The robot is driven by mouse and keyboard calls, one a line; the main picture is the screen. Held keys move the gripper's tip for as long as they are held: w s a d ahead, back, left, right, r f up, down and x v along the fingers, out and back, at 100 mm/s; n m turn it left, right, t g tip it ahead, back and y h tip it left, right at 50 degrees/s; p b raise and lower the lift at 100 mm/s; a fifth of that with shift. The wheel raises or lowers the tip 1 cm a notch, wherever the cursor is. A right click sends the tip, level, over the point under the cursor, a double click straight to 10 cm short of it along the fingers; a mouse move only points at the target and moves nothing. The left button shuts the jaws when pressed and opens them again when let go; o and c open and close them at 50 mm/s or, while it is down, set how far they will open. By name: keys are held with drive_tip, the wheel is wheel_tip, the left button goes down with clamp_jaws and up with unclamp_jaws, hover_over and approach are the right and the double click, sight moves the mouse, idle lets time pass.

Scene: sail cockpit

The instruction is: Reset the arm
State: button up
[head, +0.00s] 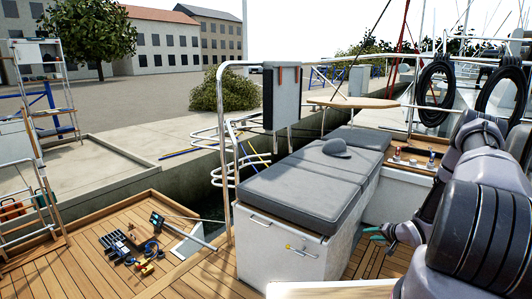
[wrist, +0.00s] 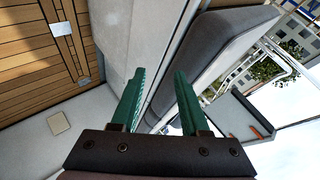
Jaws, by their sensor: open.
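My gripper (head: 375,233) shows in the head view at the lower right, beside the right side of the white cushioned bench (head: 290,250). My arm comes in from the right edge. In the wrist view the two green fingers of my gripper (wrist: 158,88) stand apart, with nothing between them. The bench's grey cushion (wrist: 215,55) runs slantwise beyond the fingers in that view. The gripper appears close to the bench, but I cannot tell whether it touches.
A grey cap (head: 336,148) lies on the cushion. A round wooden table (head: 352,103) stands behind. Tools (head: 135,250) lie on the left wooden deck. A metal rail (head: 226,150) rises at the bench's left. Winch handles (head: 410,158) sit on the right coaming. Coiled black ropes (head: 433,95) hang at right.

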drive_tip(key=w+d+r+n+g+h, duration=0.1)
drive_tip(key=w+r+h, duration=0.15)
drive_tip(key=r, duration=0.95)
drive_tip(key=w+d+r+n+h, duration=0.1)
drive_tip(key=w+d+r, duration=0.15)
drive_tip(key=r, duration=0.85)
drive_tip(key=s+a+r+h, duration=0.1)
drive_tip(key=s+a+r, duration=0.1)
drive_tip(key=r, duration=0.7)
drive_tip(key=s+a+r+h, duration=0.1)
drive_tip(key=s+a+r, duration=0.1)
drive_tip(key=r, duration=0.7)
drive_tip(key=s+a+r+g, duration=0.1)
drive_tip(key=s+a+r, duration=0.3)
drive_tip(key=s+r, duration=0.3)
drive_tip(key=s+a+r, duration=0.5)
drive_tip(key=s+r, duration=0.2)
drive_tip(key=r, duration=0.1)
drive_tip(key=s+a+r+y, duration=0.2)
drive_tip(key=s+a, duration=0.3)
drive_tip(key=s, duration=0.5)
drive_tip(key=s+a+r+y, duration=0.1)
drive_tip(key=s+a+r, duration=0.2)
drive_tip(key=s, duration=0.7)
drive_tip(key=a, duration=0.2)
drive_tip(key=shift+s+a+r+n+g+y, duration=0.15)
drive_tip(key=shift+s+a+n+g+y, duration=0.15)
drive_tip(key=shift+y, duration=0.05)
